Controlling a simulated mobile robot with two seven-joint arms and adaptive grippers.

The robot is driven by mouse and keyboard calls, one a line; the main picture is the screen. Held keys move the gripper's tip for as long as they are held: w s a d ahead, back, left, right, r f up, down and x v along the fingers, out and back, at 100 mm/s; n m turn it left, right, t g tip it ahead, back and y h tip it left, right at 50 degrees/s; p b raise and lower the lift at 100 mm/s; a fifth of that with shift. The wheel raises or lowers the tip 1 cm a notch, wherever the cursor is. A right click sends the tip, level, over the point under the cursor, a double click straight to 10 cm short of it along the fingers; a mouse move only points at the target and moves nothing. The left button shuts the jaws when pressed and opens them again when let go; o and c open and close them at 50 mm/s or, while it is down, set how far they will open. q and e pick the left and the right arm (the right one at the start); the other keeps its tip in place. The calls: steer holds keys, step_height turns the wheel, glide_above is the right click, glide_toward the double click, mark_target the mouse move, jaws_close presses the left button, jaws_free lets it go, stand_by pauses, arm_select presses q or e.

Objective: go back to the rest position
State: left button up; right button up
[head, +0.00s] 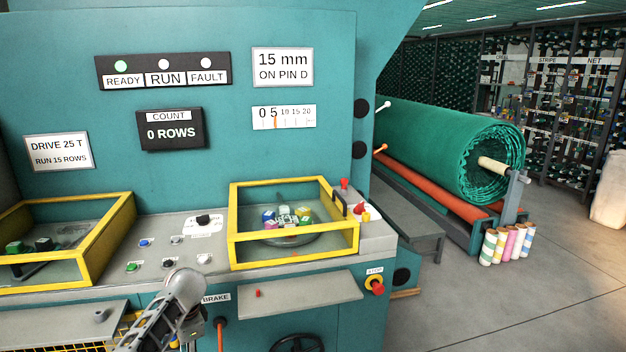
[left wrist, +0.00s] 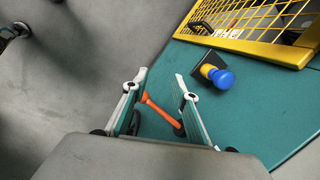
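My left gripper (left wrist: 160,78) shows in the left wrist view with its two fingers apart and nothing held between them. An orange-handled lever (left wrist: 162,114) shows in the gap between the fingers, and I cannot tell how far beyond them it is. In the head view an orange lever (head: 220,335) hangs under the BRAKE label (head: 216,298). A grey part of my arm (head: 178,295) reaches up at the bottom, left of that lever; its gripper's fingertips are not clear there. My right gripper is not seen in either view.
A teal machine has two yellow-framed guards (head: 295,262) on its console and a red stop button (head: 376,285) in front. The wrist view shows a blue knob (left wrist: 222,78) beside yellow mesh (left wrist: 250,42). A green net roll (head: 440,140) stands behind. Floor at right is open.

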arm_select(q)
steer(key=s+d+f+n+t+h, duration=0.15)
steer(key=s+d+f, duration=0.25)
steer(key=s+f, duration=0.4)
steer(key=s+d+f+n+t+h, duration=0.1)
steer(key=s+d+f+n+t, duration=0.15)
steer(key=s+d+f, duration=0.45)
steer(key=s+r+n+t+h, duration=0.1)
steer(key=s+r+t, duration=0.1)
steer(key=s, duration=0.7)
steer(key=s+d+r+n+t+h, duration=0.1)
steer(key=s+r+t, duration=0.2)
steer(key=s, duration=0.6)
steer(key=shift+r+t, duration=0.3)
steer(key=shift+r, duration=0.2)
steer(key=shift+d, duration=0.1)
